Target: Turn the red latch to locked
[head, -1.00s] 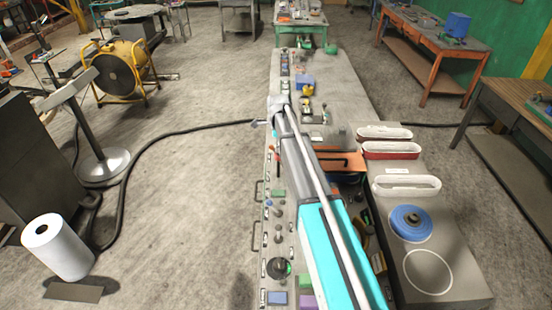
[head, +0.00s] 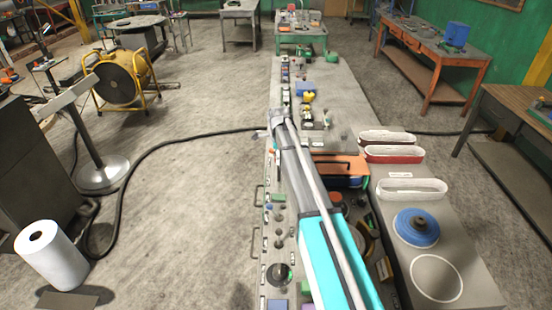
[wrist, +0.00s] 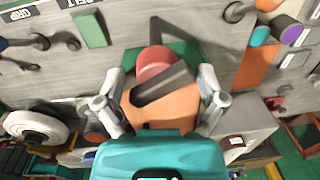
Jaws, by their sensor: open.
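In the wrist view a round red part (wrist: 155,62) shows in front of a green plate (wrist: 181,50) on the grey panel. It looks like the red latch, but its setting cannot be read. An orange piece with a slanted dark grey band (wrist: 165,103) covers its lower side. My gripper (wrist: 161,82) is open, with one finger on each side of the orange piece and red part. Whether the fingers touch anything cannot be told. In the head view my gripper (head: 272,130) is small at the arm's far end, and the latch cannot be made out.
The long grey bench (head: 340,95) carries several knobs, handles and small blocks. An orange-lidded box (head: 338,164) sits right of my arm. White-rimmed trays (head: 392,154) and a blue disc (head: 416,222) lie further right. A black cable (head: 150,165) crosses the floor at left.

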